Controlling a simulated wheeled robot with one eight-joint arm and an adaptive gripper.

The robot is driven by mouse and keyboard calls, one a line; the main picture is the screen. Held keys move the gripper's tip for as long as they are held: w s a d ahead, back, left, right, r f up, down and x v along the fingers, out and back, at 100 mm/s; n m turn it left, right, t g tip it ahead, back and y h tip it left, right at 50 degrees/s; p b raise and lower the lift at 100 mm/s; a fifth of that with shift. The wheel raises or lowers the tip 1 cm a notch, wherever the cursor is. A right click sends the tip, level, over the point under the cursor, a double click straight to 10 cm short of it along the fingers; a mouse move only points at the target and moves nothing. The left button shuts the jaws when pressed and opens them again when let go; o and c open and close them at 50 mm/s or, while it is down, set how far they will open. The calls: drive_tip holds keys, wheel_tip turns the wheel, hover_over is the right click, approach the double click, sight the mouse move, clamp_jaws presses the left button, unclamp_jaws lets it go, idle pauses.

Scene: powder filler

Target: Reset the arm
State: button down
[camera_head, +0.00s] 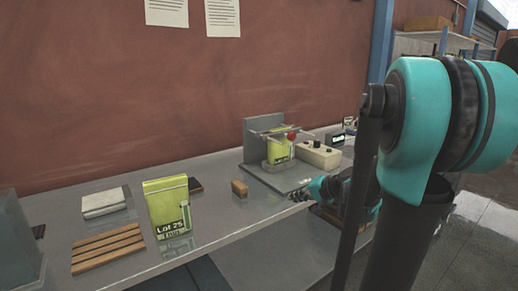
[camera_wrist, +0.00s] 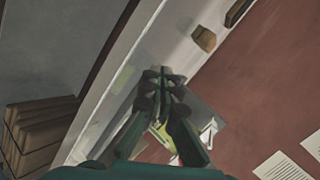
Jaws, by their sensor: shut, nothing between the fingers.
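My gripper (camera_head: 298,196) is at the front edge of the bench, just in front of the grey powder filler stand (camera_head: 262,135). In the wrist view my gripper (camera_wrist: 163,76) has its fingertips together with nothing between them. My teal and black arm covers the right side of the head view. A yellow-green bag (camera_head: 279,148) stands in the filler stand, and part of it shows behind the fingers in the wrist view.
A second yellow-green bag marked Lot 25 (camera_head: 168,207) stands on the bench, beside a slatted wooden rack (camera_head: 108,248). A small brown block (camera_head: 240,188) lies between that bag and the filler. A beige control box (camera_head: 318,155) stands right of the filler.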

drive_tip(key=s+d+f+n+g+h, duration=0.2)
drive_tip(key=s+f+h, duration=0.1)
drive_tip(key=s+f, duration=0.4)
drive_tip(key=s+d+f+n+g+h, duration=0.2)
drive_tip(key=s+f, duration=0.5)
drive_tip(key=s, duration=0.7)
drive_tip(key=n+h, duration=0.1)
drive_tip(key=h, duration=0.1)
drive_tip(key=shift+s+d+n+h, duration=0.25)
drive_tip(key=shift+d+n+h, duration=0.05)
